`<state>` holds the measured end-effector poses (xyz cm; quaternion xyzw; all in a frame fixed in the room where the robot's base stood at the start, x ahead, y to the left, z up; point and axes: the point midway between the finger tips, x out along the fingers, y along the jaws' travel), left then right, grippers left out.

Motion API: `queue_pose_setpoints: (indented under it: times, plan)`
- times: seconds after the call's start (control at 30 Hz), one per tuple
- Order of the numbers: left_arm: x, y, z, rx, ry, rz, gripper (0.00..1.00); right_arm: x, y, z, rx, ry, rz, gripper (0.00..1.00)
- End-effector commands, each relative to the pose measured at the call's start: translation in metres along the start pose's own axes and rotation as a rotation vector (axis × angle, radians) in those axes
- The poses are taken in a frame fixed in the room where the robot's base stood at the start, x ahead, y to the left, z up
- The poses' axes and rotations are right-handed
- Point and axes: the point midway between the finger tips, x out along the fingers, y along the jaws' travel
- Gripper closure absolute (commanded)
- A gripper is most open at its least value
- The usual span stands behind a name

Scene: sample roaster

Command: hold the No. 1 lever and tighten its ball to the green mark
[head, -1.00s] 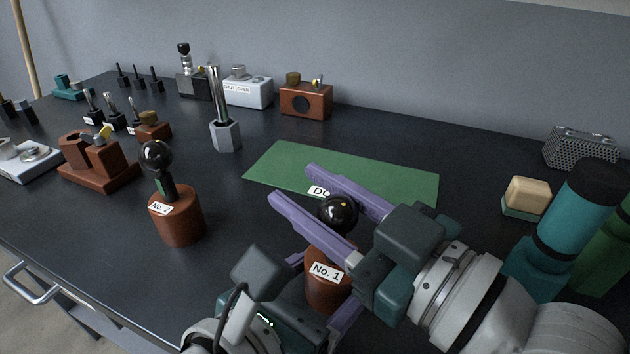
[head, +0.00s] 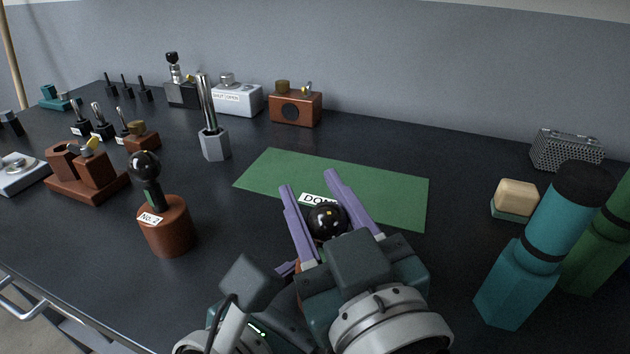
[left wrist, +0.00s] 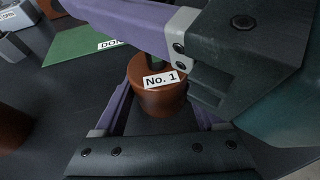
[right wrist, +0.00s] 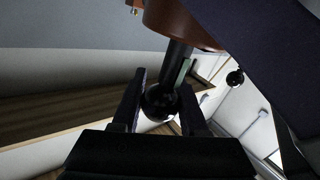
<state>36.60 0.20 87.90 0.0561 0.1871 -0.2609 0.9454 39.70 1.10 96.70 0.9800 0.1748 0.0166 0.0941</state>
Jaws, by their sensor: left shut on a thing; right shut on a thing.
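The No. 1 lever has a glossy black ball (head: 327,220) on a dark stem above a round brown base (left wrist: 158,98) labelled "No. 1". My right gripper (head: 328,205) is shut on the ball, one purple finger on each side. The right wrist view shows the ball (right wrist: 160,102) between the fingers and a green mark (right wrist: 183,72) on the stem close to it; I cannot tell whether they touch. My left gripper (left wrist: 157,105) is shut on the brown base, low down. In the head view my right gripper hides most of the base.
The No. 2 lever (head: 165,225) stands upright to the left. A green mat (head: 385,190) lies just behind the ball, with a partly hidden label. A grey hex post (head: 213,143) stands behind left. Teal (head: 520,270) and green bottles and a sponge block (head: 515,198) stand at right.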

Motion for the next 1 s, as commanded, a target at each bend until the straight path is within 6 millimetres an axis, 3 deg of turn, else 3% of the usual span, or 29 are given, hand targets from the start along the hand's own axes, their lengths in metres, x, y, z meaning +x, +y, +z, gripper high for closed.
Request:
queue_pose_setpoints:
  times: [0.37,0.4,0.67,1.0]
  plan:
    - [-0.0004,-0.0016,-0.0021,0.005,0.006,-0.004,1.0,0.0009,0.0009,-0.0022,0.0,0.004,0.008,1.0]
    - [-0.0004,-0.0016,-0.0022,0.005,0.006,-0.004,1.0,0.0009,0.0009,-0.0022,0.0,0.005,0.008,0.55]
    - [-0.0004,-0.0009,-0.0019,0.003,0.005,-0.002,1.0,0.0004,0.0006,-0.0008,0.0,0.001,0.006,0.27]
    - [-0.0003,-0.0003,-0.0017,0.002,0.004,-0.001,1.0,-0.0075,0.0004,0.001,0.0,-0.002,0.006,0.27]
